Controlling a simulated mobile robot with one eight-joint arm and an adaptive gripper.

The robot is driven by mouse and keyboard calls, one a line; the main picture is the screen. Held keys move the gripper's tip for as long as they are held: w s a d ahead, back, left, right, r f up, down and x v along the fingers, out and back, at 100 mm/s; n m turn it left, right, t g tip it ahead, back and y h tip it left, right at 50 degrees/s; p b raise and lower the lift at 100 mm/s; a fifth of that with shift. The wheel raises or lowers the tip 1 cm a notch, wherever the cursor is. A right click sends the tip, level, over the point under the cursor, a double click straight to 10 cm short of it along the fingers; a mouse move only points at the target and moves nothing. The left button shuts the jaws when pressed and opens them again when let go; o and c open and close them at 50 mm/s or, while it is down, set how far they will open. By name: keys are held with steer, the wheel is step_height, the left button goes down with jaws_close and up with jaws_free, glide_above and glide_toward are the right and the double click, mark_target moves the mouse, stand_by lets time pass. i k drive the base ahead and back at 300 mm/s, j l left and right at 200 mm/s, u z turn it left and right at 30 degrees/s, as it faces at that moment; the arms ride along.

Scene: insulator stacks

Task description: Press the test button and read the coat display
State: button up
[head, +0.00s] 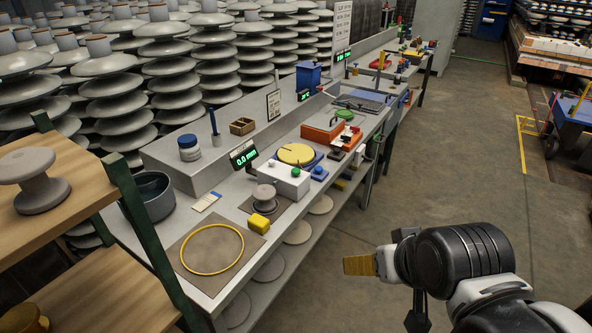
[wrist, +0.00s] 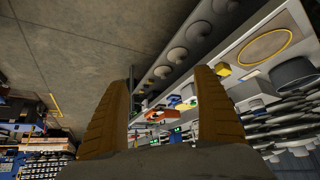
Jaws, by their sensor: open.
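A white box (head: 285,184) stands on the bench in the head view, with a green button (head: 296,173) on its top. A grey insulator piece (head: 264,197) stands beside it. A black display (head: 243,156) behind the box shows green digits that read 0.0 mm. The word "coat" cannot be read on any display. My gripper (head: 360,265) is over the floor to the right of the bench, well apart from the box. In the wrist view my gripper (wrist: 163,80) has its two fingers wide apart with nothing between them. The bench appears beyond them, upside down, its buttons too small to tell.
A yellow block (head: 258,223) and a yellow ring (head: 212,249) lie toward the bench's near end. A grey pot (head: 150,197) and a wooden shelf with a green post (head: 148,215) stand left. Insulator stacks (head: 118,100) fill the back. The floor (head: 440,180) right of the bench is clear.

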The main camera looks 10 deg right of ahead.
mark_target(295, 171)
steer(key=i+j+u, duration=0.25)
steer(key=i, duration=0.2)
steer(key=i+j+u, duration=0.2)
steer(key=i, duration=0.25)
